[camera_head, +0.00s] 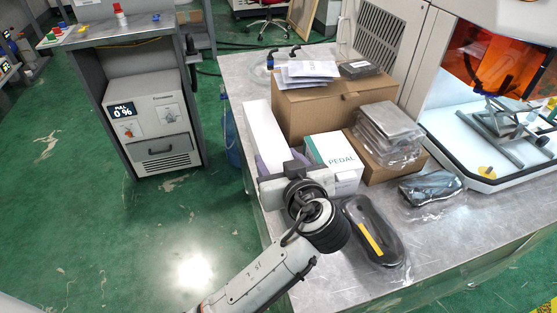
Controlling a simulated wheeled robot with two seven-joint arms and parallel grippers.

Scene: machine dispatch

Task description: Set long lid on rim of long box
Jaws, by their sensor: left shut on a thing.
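A long white piece (264,132), which looks like the long lid, runs away from my left gripper (287,167) along the left edge of the metal table. My left gripper is shut on its near end. Lavender surfaces show along its side and near end, perhaps the long box, but I cannot tell where lid and box part. Whether the lid touches the rim is hidden by the gripper and the steep view. My right gripper is not in view.
A white PEDAL box (334,161) stands close to the right of the gripper. Behind is a brown carton (312,106) with papers on top. Bagged items (389,132) sit on another carton. A black case (374,231) lies in front on the metal table (330,282).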

